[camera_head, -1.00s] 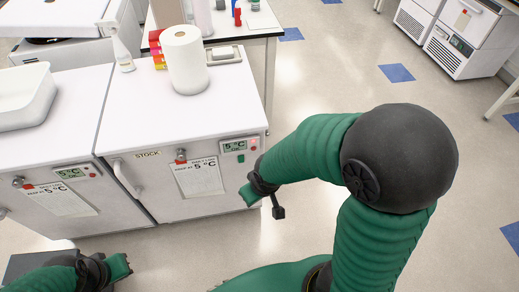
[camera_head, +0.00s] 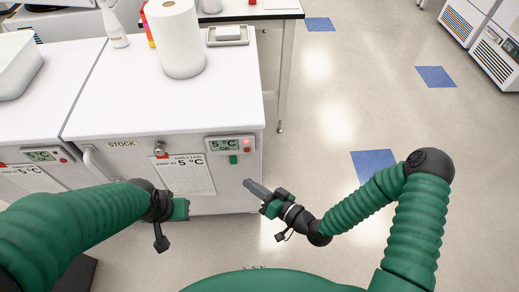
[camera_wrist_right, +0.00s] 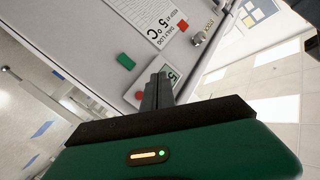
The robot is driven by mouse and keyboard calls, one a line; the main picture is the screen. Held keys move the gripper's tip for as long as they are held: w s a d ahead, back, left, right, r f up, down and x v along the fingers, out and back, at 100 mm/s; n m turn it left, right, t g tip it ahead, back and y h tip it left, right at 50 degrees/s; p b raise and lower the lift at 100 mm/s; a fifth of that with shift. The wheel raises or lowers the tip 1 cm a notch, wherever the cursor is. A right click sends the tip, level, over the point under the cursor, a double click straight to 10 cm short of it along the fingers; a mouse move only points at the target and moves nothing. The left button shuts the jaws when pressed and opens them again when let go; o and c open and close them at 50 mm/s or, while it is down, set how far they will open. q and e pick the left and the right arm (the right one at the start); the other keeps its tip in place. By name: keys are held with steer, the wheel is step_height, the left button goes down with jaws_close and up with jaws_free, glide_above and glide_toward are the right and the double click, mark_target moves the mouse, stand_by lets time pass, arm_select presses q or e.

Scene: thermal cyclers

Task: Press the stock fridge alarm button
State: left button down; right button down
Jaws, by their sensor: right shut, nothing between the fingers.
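The stock fridge (camera_head: 105,165) is white, with a STOCK label and a front panel (camera_head: 225,146) reading 5 °C OK. A small red button (camera_head: 249,149) sits at the panel's right end; it also shows in the right wrist view (camera_wrist_right: 139,95), left of the fingers. My right gripper (camera_head: 248,184) is shut and empty, below and in front of the panel, apart from the button in the head view. In the wrist view its fingers (camera_wrist_right: 157,85) partly cover the panel display. My left gripper (camera_head: 181,208) is in front of the fridge door; its jaws are unclear.
A green block (camera_head: 233,159) is just under the panel. A paper log sheet (camera_head: 184,176) hangs on the door. A paper roll (camera_head: 176,40) and a small device (camera_head: 227,36) stand on top. A second fridge (camera_head: 35,178) adjoins at left. The floor at right is clear.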

mark_target(247, 150)
arm_select(q)
steer(key=shift+a+f+b, duration=0.15)
steer(key=shift+f+b, duration=0.55)
arm_select(e)
steer(key=w, duration=0.9)
steer(key=shift+s, duration=0.1)
stand_by(1.4)
steer(key=shift+w, duration=0.4)
arm_select(q)
steer(key=shift+s+f, duration=0.1)
arm_select(e)
steer(key=shift+w, duration=0.4)
stand_by(0.4)
steer(key=shift+s, duration=0.1)
arm_select(q)
steer(key=shift+r, duration=0.3)
arm_select(e)
steer(key=shift+s, duration=0.7)
